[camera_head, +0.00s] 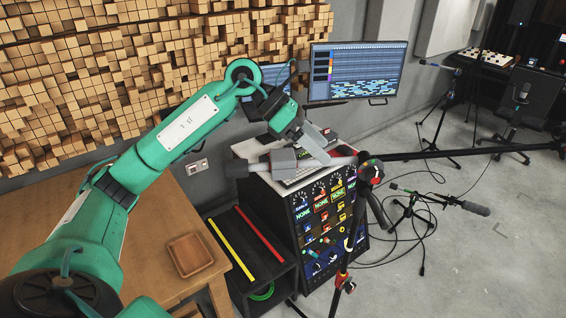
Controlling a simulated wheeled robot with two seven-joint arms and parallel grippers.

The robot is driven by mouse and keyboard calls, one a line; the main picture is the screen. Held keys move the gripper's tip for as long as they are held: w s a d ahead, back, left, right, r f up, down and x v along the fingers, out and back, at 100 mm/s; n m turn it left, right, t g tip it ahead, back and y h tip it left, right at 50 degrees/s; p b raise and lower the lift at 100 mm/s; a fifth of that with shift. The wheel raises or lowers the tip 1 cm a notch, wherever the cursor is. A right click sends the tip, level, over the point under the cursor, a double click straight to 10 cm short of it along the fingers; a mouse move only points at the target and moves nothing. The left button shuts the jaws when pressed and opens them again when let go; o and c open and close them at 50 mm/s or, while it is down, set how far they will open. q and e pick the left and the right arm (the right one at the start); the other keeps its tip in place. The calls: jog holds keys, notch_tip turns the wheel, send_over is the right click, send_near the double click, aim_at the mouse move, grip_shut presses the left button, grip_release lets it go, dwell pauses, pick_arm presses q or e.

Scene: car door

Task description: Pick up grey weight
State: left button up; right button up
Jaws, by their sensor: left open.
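The grey weight (283,161) looks like a blocky grey piece at a horizontal grey bar, just above the top of the black equipment rack. The bar has a darker end on the left and reaches right towards a stand joint. My left gripper (306,146) is open, right above the bar and beside the weight. Its green wrist and light grey fingers partly cover this area. I cannot tell whether the fingers touch the weight. My right gripper is not in view.
The equipment rack (330,222) with coloured knobs stands below the gripper. A black microphone stand (362,195) with a long boom is close on the right. A wooden table (165,235) holds a small brown tray (190,255). A monitor (357,72) stands behind.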

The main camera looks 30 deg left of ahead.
aim_at(281, 155)
pick_arm(q)
jog(key=s+a+r+n+y, duration=0.1)
jog(key=a+r+y, duration=0.15)
jog(key=a, duration=0.45)
jog(key=a+r+y, duration=0.1)
jog(key=a+y, duration=0.3)
jog(key=a, duration=0.3)
jog(key=p+x, duration=0.2)
jog(key=x, duration=0.6)
jog(key=shift+w+d+f, duration=0.1)
jog(key=shift+d+f, duration=0.1)
jog(key=shift+f, duration=0.1)
jog(key=p+x, duration=0.3)
jog(key=x, duration=0.1)
jog(key=shift+w+p, duration=0.1)
jog(key=shift+p, duration=0.3)
jog(key=shift+w+d+f, duration=0.15)
jog(key=shift+f, duration=0.4)
jog(key=shift+r, duration=0.1)
jog(key=c, duration=1.5)
